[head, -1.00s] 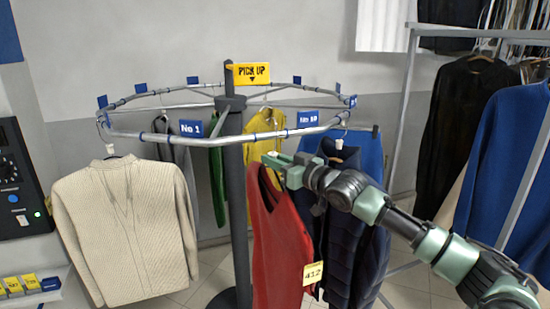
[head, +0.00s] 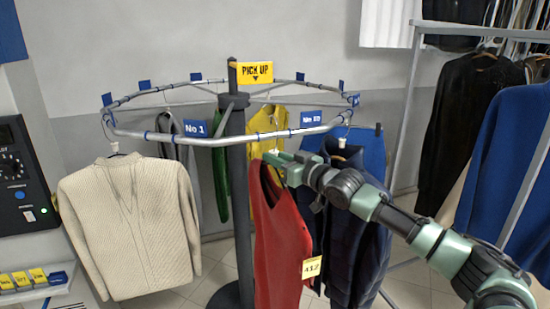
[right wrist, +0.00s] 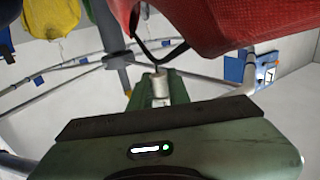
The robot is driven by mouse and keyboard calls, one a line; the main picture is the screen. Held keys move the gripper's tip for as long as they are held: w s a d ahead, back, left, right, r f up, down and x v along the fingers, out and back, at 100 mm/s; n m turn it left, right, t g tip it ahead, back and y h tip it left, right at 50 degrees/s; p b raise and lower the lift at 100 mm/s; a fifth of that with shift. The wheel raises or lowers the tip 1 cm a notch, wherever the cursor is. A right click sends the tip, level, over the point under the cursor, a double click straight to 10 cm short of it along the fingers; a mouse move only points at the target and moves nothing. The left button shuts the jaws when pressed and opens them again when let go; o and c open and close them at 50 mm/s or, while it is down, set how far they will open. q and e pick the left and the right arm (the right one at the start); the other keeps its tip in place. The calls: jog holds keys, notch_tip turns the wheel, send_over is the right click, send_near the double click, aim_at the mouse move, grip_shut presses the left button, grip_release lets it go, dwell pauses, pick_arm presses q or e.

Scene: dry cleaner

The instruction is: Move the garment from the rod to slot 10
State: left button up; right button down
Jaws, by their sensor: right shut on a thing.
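The red garment (head: 280,240) hangs from my right gripper (head: 275,160), with a yellow tag (head: 311,268) at its side. The gripper is shut on the top of its hanger, just below the carousel's front rail. In the right wrist view the red garment (right wrist: 210,25) and its dark hanger (right wrist: 158,48) show beside the gripper (right wrist: 160,85). The round carousel (head: 230,138) carries blue labels, among them No 1 (head: 196,128) and one that looks like No 10 (head: 311,119). The red garment is below the rail between these two labels. My left gripper is out of view.
A cream sweater (head: 130,225) hangs at the carousel's left and a navy jacket (head: 350,220) close right of the red garment. A yellow garment (head: 265,125) hangs behind. The dark post (head: 238,200) stands close left. A clothes rack (head: 408,110) is at right.

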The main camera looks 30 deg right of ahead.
aim_at(275, 170)
jog(key=shift+f+b, duration=0.7)
jog(key=shift+f, duration=0.75)
jog(key=shift+f, duration=0.2)
jog(key=c, duration=1.3)
grip_release()
jog(key=shift+o, duration=0.2)
jog(key=shift+a, duration=0.1)
jog(key=shift+s+f, duration=0.1)
jog(key=shift+f, duration=0.1)
